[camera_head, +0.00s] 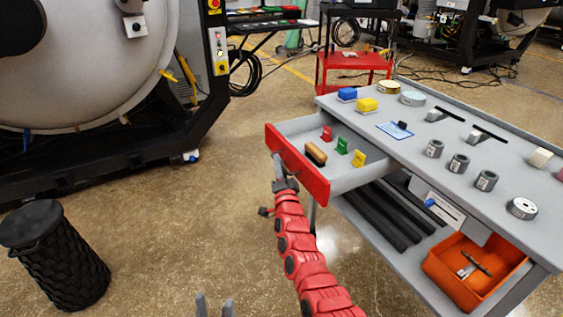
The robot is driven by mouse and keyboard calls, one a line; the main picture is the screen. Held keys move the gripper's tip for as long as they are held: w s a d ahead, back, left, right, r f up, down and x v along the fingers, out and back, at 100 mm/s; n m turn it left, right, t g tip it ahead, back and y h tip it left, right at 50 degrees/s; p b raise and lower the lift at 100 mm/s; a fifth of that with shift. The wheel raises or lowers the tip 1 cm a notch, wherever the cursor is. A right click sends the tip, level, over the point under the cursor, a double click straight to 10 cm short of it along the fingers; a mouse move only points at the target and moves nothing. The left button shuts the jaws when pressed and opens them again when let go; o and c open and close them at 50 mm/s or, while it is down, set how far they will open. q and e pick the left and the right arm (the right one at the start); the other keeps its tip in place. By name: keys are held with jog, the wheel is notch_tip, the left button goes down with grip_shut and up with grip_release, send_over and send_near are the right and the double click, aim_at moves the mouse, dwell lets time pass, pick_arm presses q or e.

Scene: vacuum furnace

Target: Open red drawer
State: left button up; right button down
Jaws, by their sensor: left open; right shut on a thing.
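The red drawer (300,170) stands pulled out from the left end of the grey workbench (470,140). Its red front faces left and its grey tray shows. Inside are a red piece (326,133), a green piece (342,146), a yellow piece (359,158) and a wooden-handled brush (316,153). My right gripper (281,178) is shut on the grey handle on the drawer's front, and its red arm reaches up from the bottom. My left gripper (214,305) is open and empty at the bottom edge, apart from the drawer; only its fingertips show.
A black bin (55,255) stands at the lower left. A large furnace (90,70) fills the upper left. An orange crate (465,275) and dark bars (385,215) lie on the bench's lower shelf. The floor left of the drawer is clear.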

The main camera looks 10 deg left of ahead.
jog(key=c, duration=0.9)
grip_release()
jog(key=shift+s, duration=0.1)
jog(key=v, duration=1.7)
jog(key=shift+s, duration=0.1)
